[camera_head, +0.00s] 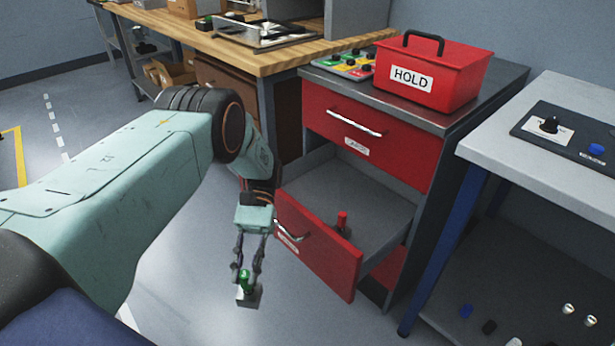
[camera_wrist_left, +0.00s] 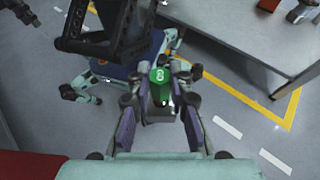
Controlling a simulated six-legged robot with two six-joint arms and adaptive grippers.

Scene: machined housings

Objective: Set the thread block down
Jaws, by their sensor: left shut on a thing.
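My left gripper (camera_head: 247,277) is shut on the thread block (camera_head: 247,296), a small grey block with a green knob on top. It holds the block in the air over the floor, left of the open red drawer front (camera_head: 316,255) and apart from it. In the left wrist view the green top (camera_wrist_left: 160,76), with a pale mark, sits between the two fingers (camera_wrist_left: 160,95). My right gripper cannot be made out.
The open drawer holds a red-handled piece (camera_head: 342,222) and has bare grey floor around it. A red HOLD box (camera_head: 432,75) and a coloured button panel (camera_head: 345,66) stand on the cabinet top. A wooden bench (camera_head: 275,58) is behind, a grey table (camera_head: 545,150) at right.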

